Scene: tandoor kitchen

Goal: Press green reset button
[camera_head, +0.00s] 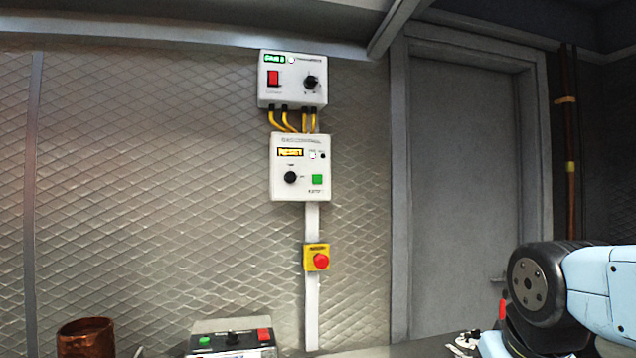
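That box also has a black knob (291,177) and a yellow-lit display (290,152) that seems to read RESET. My arm shows only in part at the lower right, with light blue links and a dark joint, well apart from the box. My gripper is not clearly visible.
Above is another white box (293,97) with a red switch (273,78), joined by yellow cables. Below is a red emergency button (321,261) on yellow. A low panel (235,342) with green and red buttons and a copper pot (86,338) stand below. A grey door (465,180) is right.

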